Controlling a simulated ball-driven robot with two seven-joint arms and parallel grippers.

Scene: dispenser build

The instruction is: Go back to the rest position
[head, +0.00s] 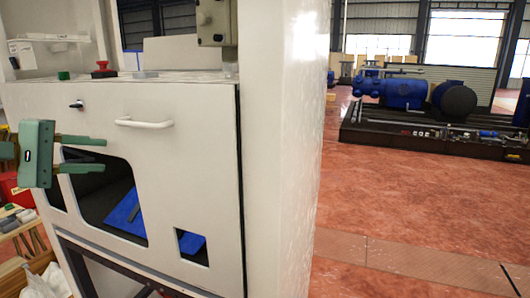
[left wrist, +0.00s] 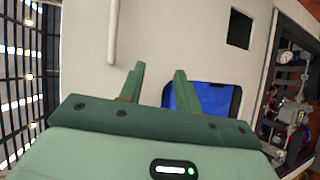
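My left gripper (head: 92,154) is at the left of the head view, in front of the white cabinet (head: 190,135). Its two green fingers are apart with nothing between them. In the left wrist view the gripper (left wrist: 160,82) points at the cabinet front, with its fingers spread and empty. The fingers do not visibly hold the white handle (head: 144,123), which is to their right in the head view. My right gripper is not in view.
The cabinet front has a large opening with a blue surface (head: 124,213) inside and a smaller opening (head: 192,246). A red button (head: 102,66) is on the ledge above. A wooden table (head: 22,232) with blocks stands at lower left. The red floor (head: 400,190) at right is clear.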

